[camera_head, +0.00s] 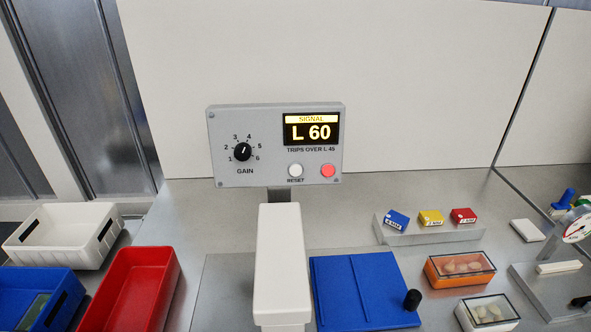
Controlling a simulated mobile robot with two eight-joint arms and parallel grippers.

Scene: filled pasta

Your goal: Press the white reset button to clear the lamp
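The white round reset button (295,170) sits on the lower middle of a grey control panel (225,178), above the word RESET. Just right of it is a red lamp (328,170), which looks bright pinkish red. The display (311,130) above reads SIGNAL, L 60, with TRIPS OVER L 45 printed below. A black gain knob (242,152) on the left of the panel has marks from 1 to 6, and its pointer is tilted up near 4. Neither of my grippers is in view, and nothing covers the button.
A white block-shaped housing (280,265) stands before the panel, beside a blue board (362,290) with a black knob. Red (135,268), white (66,218) and blue (30,280) bins are at left. Small coloured boxes and clear-lidded containers (460,268) are at right.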

